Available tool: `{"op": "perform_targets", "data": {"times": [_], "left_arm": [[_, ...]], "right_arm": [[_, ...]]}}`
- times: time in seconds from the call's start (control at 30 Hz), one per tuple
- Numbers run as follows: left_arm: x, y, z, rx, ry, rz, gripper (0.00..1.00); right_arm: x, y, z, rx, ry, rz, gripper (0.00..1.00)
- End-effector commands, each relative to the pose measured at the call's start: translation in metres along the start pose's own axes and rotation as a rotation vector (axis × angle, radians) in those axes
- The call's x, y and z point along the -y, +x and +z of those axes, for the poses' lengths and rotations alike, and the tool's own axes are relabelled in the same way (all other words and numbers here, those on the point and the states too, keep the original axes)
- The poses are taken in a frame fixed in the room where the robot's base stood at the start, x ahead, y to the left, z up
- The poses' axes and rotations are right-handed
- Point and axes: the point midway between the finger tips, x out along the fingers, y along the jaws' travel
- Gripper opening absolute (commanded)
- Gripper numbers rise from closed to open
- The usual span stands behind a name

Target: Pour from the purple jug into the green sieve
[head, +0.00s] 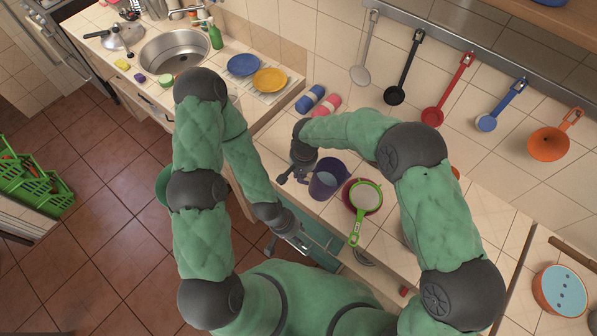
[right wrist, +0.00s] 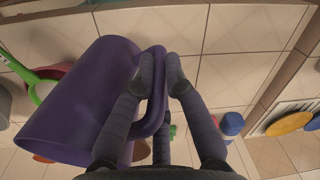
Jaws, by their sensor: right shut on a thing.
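The purple jug (head: 328,181) is at the middle of the counter in the head view. In the right wrist view its purple side (right wrist: 80,95) fills the left half. My right gripper (head: 296,176) is left of the jug; in the wrist view its two fingers (right wrist: 170,72) are shut on the handle. Whether the jug touches the counter is unclear. The green sieve (head: 367,197) lies just right of the jug over a red bowl (head: 347,193), its handle pointing toward me. My left gripper (head: 303,243) is lower, over an open drawer; its finger opening is unclear.
The teal-lined drawer (head: 322,240) stands open at the counter's front. A blue roll (head: 310,98) and a pink roll (head: 327,105) lie behind the jug. Ladles and an orange funnel (head: 548,142) hang on the wall. A sink (head: 175,52) and plates (head: 270,79) are at the back left.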

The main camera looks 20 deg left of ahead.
Motion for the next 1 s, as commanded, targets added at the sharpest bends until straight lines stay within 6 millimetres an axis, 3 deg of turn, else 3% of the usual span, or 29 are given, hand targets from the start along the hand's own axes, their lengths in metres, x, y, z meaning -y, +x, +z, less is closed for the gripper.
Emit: {"op": "perform_targets", "data": {"times": [0.9,1.0], "left_arm": [[-0.021,-0.060,0.002,0.000,0.000,0.000,0.40],[-0.017,-0.047,0.002,-0.001,0.000,0.000,0.40]], "right_arm": [[-0.045,-0.056,-0.001,-0.001,0.002,-0.167,0.00],[-0.046,-0.043,0.000,0.001,0.004,-0.219,0.00]]}}
